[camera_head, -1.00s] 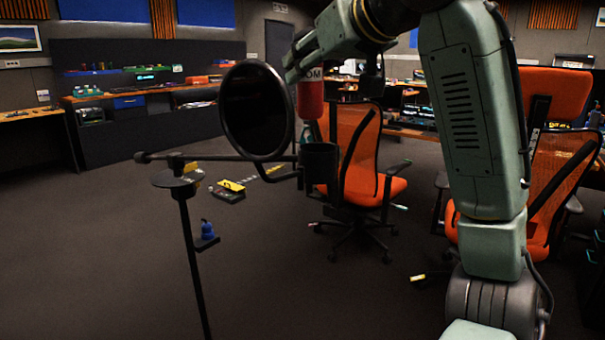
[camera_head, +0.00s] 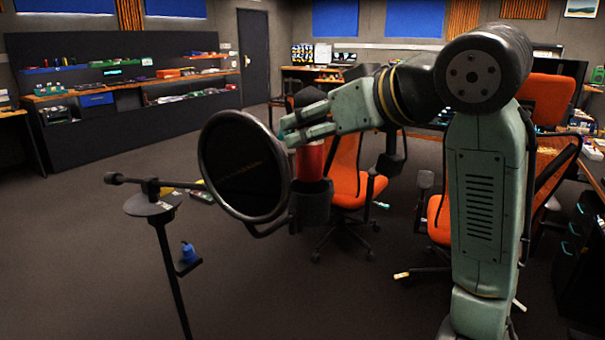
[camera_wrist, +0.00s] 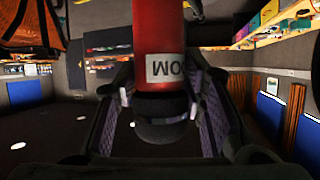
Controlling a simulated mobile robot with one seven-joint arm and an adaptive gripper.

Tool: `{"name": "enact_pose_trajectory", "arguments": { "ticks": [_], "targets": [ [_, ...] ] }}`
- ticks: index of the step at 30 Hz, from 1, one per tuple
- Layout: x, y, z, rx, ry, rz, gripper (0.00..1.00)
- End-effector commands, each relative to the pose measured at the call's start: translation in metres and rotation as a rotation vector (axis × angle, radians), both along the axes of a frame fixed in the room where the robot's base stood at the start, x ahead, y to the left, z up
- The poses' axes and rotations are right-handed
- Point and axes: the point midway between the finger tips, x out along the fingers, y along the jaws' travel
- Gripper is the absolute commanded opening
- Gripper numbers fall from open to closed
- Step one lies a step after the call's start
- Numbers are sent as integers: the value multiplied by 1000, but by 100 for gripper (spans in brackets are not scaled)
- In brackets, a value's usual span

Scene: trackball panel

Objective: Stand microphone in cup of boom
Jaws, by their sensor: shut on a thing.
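The microphone is a red cylinder (camera_head: 311,163) with a black rounded head (camera_head: 309,98) on top. My gripper (camera_head: 300,132) is shut on it near the upper part and holds it upright. In the wrist view, the red microphone (camera_wrist: 160,45) with its white label lies between the jaws (camera_wrist: 160,112). The boom's dark cup (camera_head: 310,204) is directly below, beside the round pop filter. The microphone's lower end meets the cup's mouth in the head view and appears partly behind its rim; I cannot tell how deep it is.
The round black pop filter (camera_head: 243,165) stands left of the cup, close to my gripper. The boom stand (camera_head: 172,265) carries a thin bar and a small disc. Orange chairs (camera_head: 347,190) stand behind the cup and to the right.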

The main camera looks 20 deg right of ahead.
Motion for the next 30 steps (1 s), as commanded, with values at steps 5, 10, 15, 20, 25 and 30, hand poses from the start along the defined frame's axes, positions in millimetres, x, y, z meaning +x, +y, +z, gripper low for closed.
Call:
{"name": "enact_pose_trajectory", "arguments": {
  "ticks": [5, 10, 15, 20, 25, 30],
  "targets": [
    [0, 0, -19, 1, -3, 0, 0],
    [0, -1, -42, 2, -1, -1, 0],
    [0, 0, -59, 1, -3, 0, 0],
    [0, 1, -59, 0, -3, 0, 0],
    [0, 1, -62, 1, -3, 0, 0],
    [0, 1, -62, 1, -2, 0, 46]
  ]
}}
